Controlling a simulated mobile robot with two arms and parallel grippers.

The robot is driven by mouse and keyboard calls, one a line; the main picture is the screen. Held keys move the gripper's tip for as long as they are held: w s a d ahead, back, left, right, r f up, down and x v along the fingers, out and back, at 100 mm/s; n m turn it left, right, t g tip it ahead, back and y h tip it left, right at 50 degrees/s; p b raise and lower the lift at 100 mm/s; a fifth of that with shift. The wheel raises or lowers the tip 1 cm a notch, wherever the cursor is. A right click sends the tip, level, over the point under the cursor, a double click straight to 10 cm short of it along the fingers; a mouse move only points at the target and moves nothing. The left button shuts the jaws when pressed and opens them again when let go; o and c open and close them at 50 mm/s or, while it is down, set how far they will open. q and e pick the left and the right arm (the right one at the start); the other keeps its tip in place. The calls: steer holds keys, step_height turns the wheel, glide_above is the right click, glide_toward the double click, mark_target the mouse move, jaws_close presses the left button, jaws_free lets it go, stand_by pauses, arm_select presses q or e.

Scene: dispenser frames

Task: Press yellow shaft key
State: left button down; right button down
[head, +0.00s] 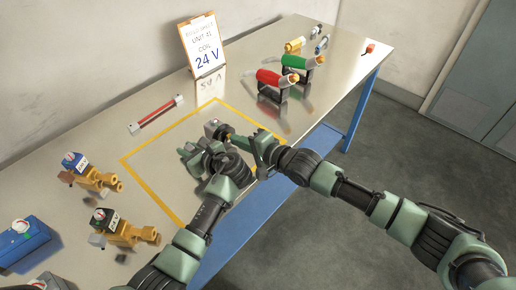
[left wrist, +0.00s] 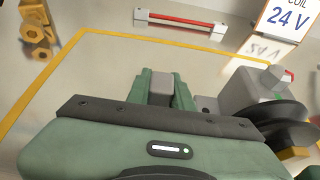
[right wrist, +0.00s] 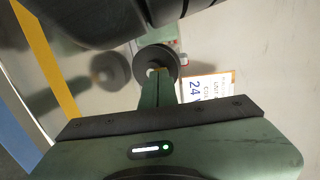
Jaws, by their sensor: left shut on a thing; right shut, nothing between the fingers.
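A grey block-shaped part (head: 213,127) with a small yellow-brass tip (head: 228,133) is over the taped square in the head view. My left gripper (head: 190,150) is shut on a grey piece (left wrist: 160,88), seen between its fingers in the left wrist view. My right gripper (head: 248,142) is shut and empty, pointing left towards the brass tip. In the right wrist view, a black round disc (right wrist: 156,56) is right at the ends of its fingers (right wrist: 158,84). A small yellowish spot shows there; I cannot tell whether the fingers touch it.
Two brass valves, blue-topped (head: 92,172) and black-topped (head: 122,227), stand at left near a blue gauge box (head: 24,240). A red bar (head: 155,115), a "24 V" sign (head: 202,45), and red (head: 277,78) and green (head: 298,62) cylinders on stands lie beyond the yellow tape (head: 150,183).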

steer(key=f+v, duration=0.1)
steer(key=v, duration=1.1)
steer(key=shift+s+d, duration=0.2)
steer(key=shift+d, duration=0.2)
steer(key=shift+r, duration=0.15)
arm_select(q)
steer(key=c, duration=1.2)
jaws_free()
steer(key=shift+o, duration=0.2)
